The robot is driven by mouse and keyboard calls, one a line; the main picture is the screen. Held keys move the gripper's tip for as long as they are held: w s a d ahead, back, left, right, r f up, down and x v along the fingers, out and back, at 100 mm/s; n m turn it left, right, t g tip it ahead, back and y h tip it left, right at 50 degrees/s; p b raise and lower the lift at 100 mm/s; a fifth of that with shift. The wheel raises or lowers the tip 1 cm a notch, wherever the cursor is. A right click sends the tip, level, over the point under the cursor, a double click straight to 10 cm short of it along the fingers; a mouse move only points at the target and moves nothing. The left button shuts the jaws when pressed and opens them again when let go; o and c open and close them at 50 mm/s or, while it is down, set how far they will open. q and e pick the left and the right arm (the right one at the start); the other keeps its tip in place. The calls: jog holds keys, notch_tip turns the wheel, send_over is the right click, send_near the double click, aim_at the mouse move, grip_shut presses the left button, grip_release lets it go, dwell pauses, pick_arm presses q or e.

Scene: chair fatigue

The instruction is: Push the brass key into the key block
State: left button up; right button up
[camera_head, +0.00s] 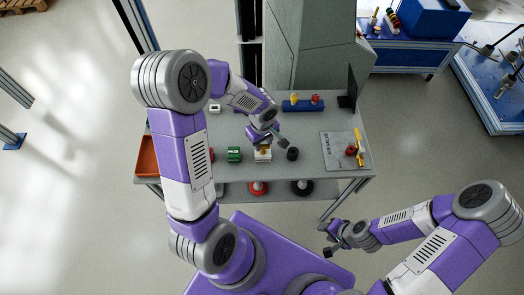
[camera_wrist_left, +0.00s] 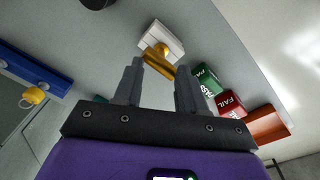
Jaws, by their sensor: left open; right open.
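The white key block (camera_head: 263,155) stands on the grey table, below my left gripper in the head view; it also shows in the left wrist view (camera_wrist_left: 166,36). The brass key (camera_wrist_left: 160,70) meets the block, with its wide end toward my left fingertips. How deep it sits in the block I cannot tell. My left gripper (camera_head: 272,140) is open, its two fingers (camera_wrist_left: 160,78) apart, with the key just beyond or between their tips. I cannot tell whether they touch it. My right gripper (camera_head: 331,238) is open and empty, off the table's front right side.
A green PASS block (camera_wrist_left: 206,80) and a red FAIL block (camera_wrist_left: 230,102) stand near the key block. An orange bin (camera_head: 147,155) is at the table's left end. A dark round item (camera_head: 292,154), a blue rack (camera_head: 303,105) and a grey board (camera_head: 338,150) lie to the right.

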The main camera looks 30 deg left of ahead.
pick_arm(q)
jog(key=f, duration=0.1)
jog(key=s+f, duration=0.1)
jog(key=f, duration=0.1)
jog(key=shift+s+d+f+g, duration=0.2)
jog(key=shift+s+g, duration=0.1)
jog(key=shift+s, duration=0.1)
jog(key=c, duration=0.5)
jog(key=shift+w+a+r+p, duration=0.1)
jog(key=shift+w+r+p, duration=0.25)
jog(key=shift+r+p, duration=0.25)
jog(key=shift+w+a+r+p, duration=0.1)
jog(key=shift+w+r+p, duration=0.25)
jog(key=shift+r, duration=0.65)
grip_shut()
jog(key=shift+w+r+p, duration=0.3)
jog(key=shift+r+p, duration=0.1)
jog(key=shift+p, duration=0.1)
jog(key=shift+r, duration=0.15)
pick_arm(e)
jog(key=shift+w+a+r, duration=0.15)
jog(key=shift+w+r, duration=0.5)
jog(key=shift+r, duration=0.25)
pick_arm(q)
jog(key=shift+r+p, duration=1.25)
jog(key=shift+r, duration=0.8)
pick_arm(e)
jog(key=shift+r, duration=1.25)
